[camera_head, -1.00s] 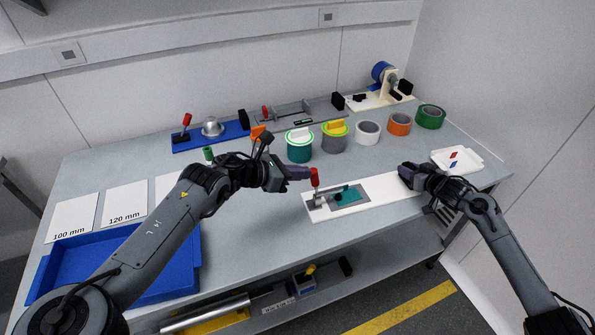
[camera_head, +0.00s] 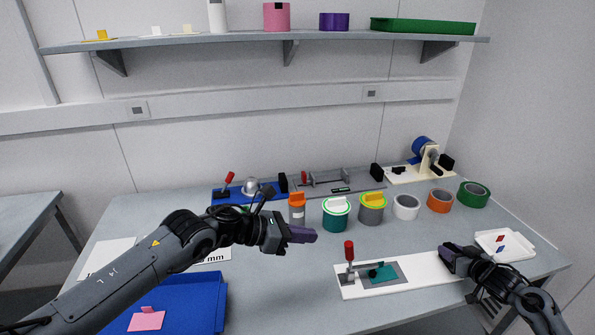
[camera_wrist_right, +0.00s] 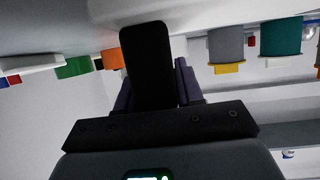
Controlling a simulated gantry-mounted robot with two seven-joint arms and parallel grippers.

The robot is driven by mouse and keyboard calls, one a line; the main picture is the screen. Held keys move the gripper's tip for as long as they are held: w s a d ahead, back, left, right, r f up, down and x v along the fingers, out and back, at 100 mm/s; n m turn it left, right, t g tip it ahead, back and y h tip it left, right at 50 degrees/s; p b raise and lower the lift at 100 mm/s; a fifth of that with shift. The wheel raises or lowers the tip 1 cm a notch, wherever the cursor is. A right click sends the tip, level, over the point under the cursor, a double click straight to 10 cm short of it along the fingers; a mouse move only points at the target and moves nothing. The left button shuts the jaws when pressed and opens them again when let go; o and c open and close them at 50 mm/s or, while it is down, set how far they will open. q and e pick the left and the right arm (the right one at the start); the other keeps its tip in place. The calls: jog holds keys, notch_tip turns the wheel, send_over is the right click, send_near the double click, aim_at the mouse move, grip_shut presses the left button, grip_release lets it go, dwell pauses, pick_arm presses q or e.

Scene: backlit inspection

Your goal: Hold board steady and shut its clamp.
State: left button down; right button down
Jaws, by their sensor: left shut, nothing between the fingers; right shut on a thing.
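The white board (camera_head: 425,269) lies on the bench with a grey and teal plate (camera_head: 385,274) on it. The clamp at its left end has a red handle (camera_head: 349,250) that stands upright. My left gripper (camera_head: 303,235) is shut and empty, left of the red handle and apart from it. My right gripper (camera_head: 449,257) is at the board's right end and shut on it. In the right wrist view a black block (camera_wrist_right: 149,62) shows between its purple fingers; the exact contact is hidden.
Behind the board stand a teal tub (camera_head: 336,215), a grey tub (camera_head: 371,211) and rolls of tape (camera_head: 406,207). A white tray (camera_head: 505,246) is at the right. A blue tray (camera_head: 185,295) is at the front left. A shelf (camera_head: 270,40) hangs above.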

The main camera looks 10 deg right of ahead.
jog(key=shift+f, duration=0.2)
jog(key=c, duration=0.7)
grip_release()
jog(key=shift+s+a, duration=0.1)
jog(key=shift+o, duration=0.3)
jog(key=shift+r, duration=0.1)
jog(key=shift+s+r, duration=0.1)
